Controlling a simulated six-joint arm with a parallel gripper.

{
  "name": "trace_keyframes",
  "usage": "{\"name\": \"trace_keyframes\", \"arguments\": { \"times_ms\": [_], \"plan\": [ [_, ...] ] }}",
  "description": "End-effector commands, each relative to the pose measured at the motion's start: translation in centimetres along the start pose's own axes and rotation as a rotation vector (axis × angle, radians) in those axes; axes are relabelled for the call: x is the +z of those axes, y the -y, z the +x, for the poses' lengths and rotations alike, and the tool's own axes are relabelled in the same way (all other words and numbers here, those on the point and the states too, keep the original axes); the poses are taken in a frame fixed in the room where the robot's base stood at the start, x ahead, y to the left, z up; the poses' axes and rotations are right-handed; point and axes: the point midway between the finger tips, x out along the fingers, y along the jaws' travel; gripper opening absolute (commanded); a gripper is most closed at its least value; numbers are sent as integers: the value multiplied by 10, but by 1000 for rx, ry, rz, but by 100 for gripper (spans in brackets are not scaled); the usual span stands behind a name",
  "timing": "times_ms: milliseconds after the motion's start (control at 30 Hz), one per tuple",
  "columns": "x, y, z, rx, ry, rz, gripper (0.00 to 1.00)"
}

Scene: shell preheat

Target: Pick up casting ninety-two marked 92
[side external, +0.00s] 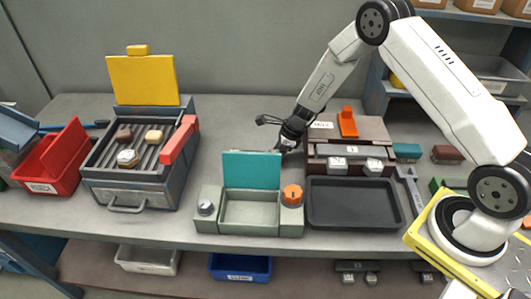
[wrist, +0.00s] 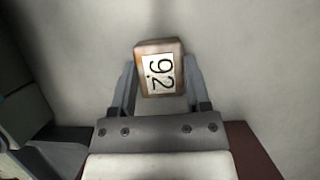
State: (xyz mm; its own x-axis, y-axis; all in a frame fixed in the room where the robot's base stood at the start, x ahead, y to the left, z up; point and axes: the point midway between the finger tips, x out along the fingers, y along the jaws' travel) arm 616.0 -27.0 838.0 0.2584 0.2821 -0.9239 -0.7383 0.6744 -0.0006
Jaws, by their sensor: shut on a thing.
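Casting 92 (wrist: 160,58) is a brown block with a white label reading 92, turned sideways in the wrist view. My gripper (wrist: 159,82) is shut on it, with one finger on each side of the block. In the side view my gripper (side external: 284,147) is just behind the right end of the raised teal lid (side external: 251,170), left of the brown stepped rack. I cannot make out the casting in the side view.
A grey-green box with an orange knob (side external: 292,194) stands in front of my gripper. The brown rack (side external: 375,130) holds an orange piece and labelled blocks. A black tray (side external: 352,203) lies before it. A grill with a yellow lid (side external: 143,80) and a red bin (side external: 55,160) stand left.

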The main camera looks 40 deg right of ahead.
Motion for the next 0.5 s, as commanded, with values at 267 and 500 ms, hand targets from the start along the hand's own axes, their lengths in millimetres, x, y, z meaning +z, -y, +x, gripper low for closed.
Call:
{"name": "trace_keyframes", "arguments": {
  "times_ms": [267, 500],
  "plan": [
    [9, 0, -21, -1, 2, -3, 0],
    [9, -13, -49, 0, 1, -1, 0]
  ]
}}
